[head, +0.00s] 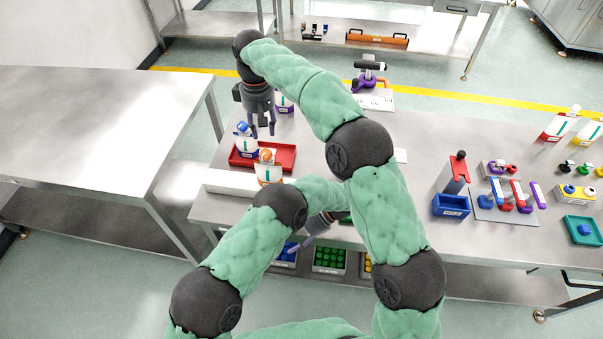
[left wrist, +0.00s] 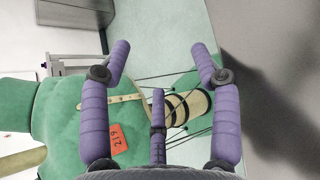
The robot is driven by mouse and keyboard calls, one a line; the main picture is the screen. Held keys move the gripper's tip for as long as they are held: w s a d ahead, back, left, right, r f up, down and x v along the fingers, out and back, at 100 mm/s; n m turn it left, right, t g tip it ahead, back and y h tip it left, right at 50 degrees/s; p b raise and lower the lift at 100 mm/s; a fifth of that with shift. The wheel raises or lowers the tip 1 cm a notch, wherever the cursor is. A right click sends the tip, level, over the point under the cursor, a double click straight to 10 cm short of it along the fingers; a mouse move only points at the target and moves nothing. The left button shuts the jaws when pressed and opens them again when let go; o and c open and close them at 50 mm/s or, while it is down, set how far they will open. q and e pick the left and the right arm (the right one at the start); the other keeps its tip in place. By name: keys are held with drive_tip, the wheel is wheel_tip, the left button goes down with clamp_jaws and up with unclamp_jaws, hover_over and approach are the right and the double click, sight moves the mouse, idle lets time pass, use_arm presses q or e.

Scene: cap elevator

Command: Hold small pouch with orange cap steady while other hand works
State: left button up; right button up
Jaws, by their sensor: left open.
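The small pouch with the orange cap (head: 268,172) stands upright, just in front of the red tray (head: 290,158), in the head view. My left arm's dark joint covers its lower part. My left gripper (head: 308,240) is to the right of and in front of this pouch, apart from it, and partly hidden by my arms. In the left wrist view its purple fingers (left wrist: 160,75) are spread, with nothing between them. My right gripper (head: 261,133) points down, fingers apart, beyond the orange-capped pouch and close to a blue-capped pouch (head: 246,147); contact cannot be told.
Another pouch (head: 284,104) stands farther back, partly hidden. Bins of blue and green caps (head: 328,260) sit below the table front. A blue box (head: 450,206), a tool plate and a teal tray (head: 584,231) stand at the right. The table's middle right is fairly clear.

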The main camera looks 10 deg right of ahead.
sight(268, 170)
use_arm(q)
drive_tip(key=w+d+r+t, duration=0.1)
drive_tip(key=w, duration=0.2)
drive_tip(key=w+d+r+t, duration=0.1)
drive_tip(key=w+d+r, duration=0.1)
drive_tip(key=w, duration=0.2)
drive_tip(key=w+d+r+t+y, duration=0.1)
drive_tip(key=w+r, duration=0.1)
drive_tip(key=w, duration=0.2)
drive_tip(key=shift+d+t, duration=0.3)
drive_tip(key=shift+t, duration=0.1)
drive_tip(key=w+r, duration=0.1)
drive_tip(key=w+d+r+n+t, duration=0.1)
drive_tip(key=w+r, duration=0.1)
drive_tip(key=w+d+r+t, duration=0.1)
drive_tip(key=w, duration=0.1)
drive_tip(key=shift+w+r+n+y, duration=0.25)
drive_tip(key=shift+n+y, duration=0.05)
drive_tip(key=shift+y, duration=0.1)
drive_tip(key=x, duration=1)
drive_tip(key=shift+w+a+f, duration=0.1)
drive_tip(key=shift+a+f, duration=0.05)
drive_tip(key=shift+a, duration=0.1)
drive_tip(key=c, duration=0.9)
drive_tip(key=shift+c, duration=0.2)
